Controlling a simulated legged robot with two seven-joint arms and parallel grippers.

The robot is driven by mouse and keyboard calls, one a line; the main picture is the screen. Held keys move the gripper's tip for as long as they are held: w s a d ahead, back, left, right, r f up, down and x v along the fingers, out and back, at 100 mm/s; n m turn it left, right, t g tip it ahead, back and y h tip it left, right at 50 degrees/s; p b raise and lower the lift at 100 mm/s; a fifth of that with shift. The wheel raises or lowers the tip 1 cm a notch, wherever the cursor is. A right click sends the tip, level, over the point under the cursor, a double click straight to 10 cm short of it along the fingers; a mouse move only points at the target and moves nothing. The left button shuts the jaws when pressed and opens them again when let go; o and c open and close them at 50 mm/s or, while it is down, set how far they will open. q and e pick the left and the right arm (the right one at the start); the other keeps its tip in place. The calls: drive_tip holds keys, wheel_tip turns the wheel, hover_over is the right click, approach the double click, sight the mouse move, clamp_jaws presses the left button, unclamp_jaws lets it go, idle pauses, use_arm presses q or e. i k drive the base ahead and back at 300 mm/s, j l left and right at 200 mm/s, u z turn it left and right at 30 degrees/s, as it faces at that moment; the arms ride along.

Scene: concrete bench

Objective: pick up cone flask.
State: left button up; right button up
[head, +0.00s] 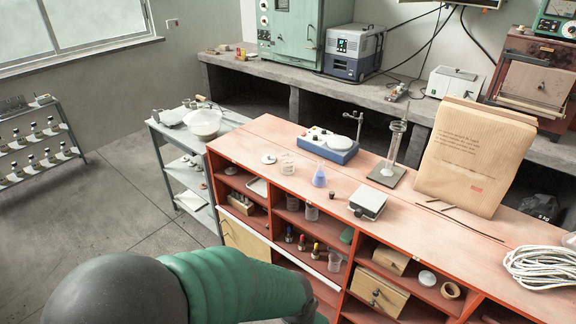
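The cone flask (319,177) is a small clear flask with blue liquid, standing upright on the orange bench top (262,131). A clear glass beaker (287,164) stands to its left, apart from it. A blue and white stirrer device (328,146) lies just behind it. Neither gripper shows in the head view. Only a green and dark part of my own arm crosses the bottom of the picture, well below and in front of the flask.
A small dark stopper (332,195) and a white-topped scale (368,204) lie right of the flask. A stand with glassware (391,155), a large paper bag (472,160) and coiled rope (543,267) are farther right. Open shelves face me below the bench top.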

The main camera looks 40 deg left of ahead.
sight(319, 180)
drive_tip(key=i+j+z, duration=0.1)
drive_tip(key=j, duration=0.2)
drive_tip(key=i+j+z, duration=0.1)
drive_tip(key=j, duration=0.25)
drive_tip(key=i+j+z, duration=0.1)
drive_tip(key=j, duration=0.25)
drive_tip(key=i+j+z, duration=0.1)
drive_tip(key=j, duration=0.25)
drive_tip(key=i+j+z, duration=0.1)
drive_tip(key=j, duration=0.25)
drive_tip(key=i, duration=0.1)
